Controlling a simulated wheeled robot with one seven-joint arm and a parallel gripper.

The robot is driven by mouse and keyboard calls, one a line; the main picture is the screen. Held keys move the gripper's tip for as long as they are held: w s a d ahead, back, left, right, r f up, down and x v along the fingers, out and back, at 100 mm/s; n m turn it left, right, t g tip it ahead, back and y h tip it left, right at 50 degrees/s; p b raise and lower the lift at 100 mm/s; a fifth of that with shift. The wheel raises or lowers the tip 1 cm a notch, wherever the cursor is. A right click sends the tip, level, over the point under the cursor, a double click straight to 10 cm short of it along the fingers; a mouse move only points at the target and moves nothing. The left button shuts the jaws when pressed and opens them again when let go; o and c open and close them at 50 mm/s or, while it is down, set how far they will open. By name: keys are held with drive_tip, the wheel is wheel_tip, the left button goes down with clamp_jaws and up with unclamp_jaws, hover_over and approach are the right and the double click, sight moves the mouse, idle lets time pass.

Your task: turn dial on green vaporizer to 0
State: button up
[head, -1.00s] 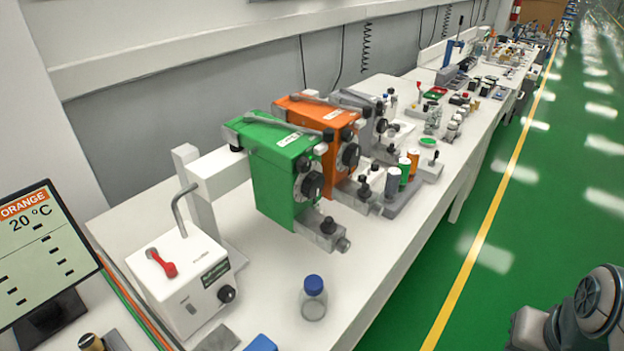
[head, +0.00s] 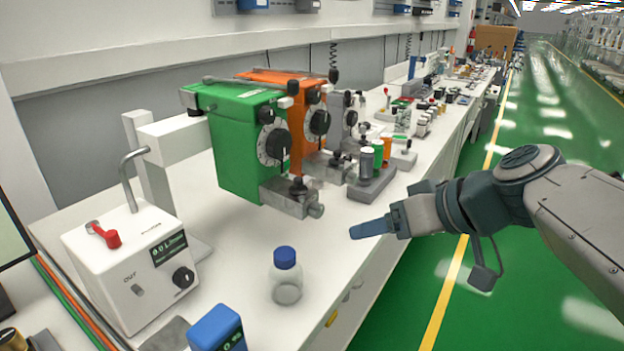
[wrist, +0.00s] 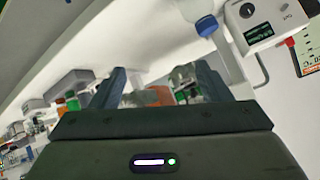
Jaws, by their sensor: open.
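The green vaporizer (head: 232,142) hangs on a white rail over the bench in the head view. Its black dial (head: 276,144) with a pale scale ring faces the right front; the setting is too small to read. My gripper (head: 352,232) is in front of the vaporizer, low and to its right, apart from it, with nothing held. In the wrist view my gripper (wrist: 160,84) shows its two fingers spread apart and empty. The vaporizer is hard to make out in the wrist view, as my gripper covers the middle.
An orange vaporizer (head: 300,110) stands close behind the green one. A white box with a red lever (head: 132,262) is at left. A blue-capped bottle (head: 286,280) and a blue block (head: 216,328) are at the front. A grey holder (head: 372,186) carries cylinders.

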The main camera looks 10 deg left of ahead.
drive_tip(key=w+a+r+n+t+y+b, duration=0.1)
drive_tip(key=w+a+r+n+y+b, duration=0.25)
drive_tip(key=b, duration=0.35)
drive_tip(key=n+t+y+b, duration=0.1)
drive_tip(key=n+y+b, duration=0.3)
drive_tip(key=n, duration=0.1)
approach(284, 145)
drive_tip(key=x, duration=0.8)
drive_tip(key=shift+w+a, duration=0.1)
drive_tip(key=shift+a, duration=0.1)
drive_tip(key=c, duration=1)
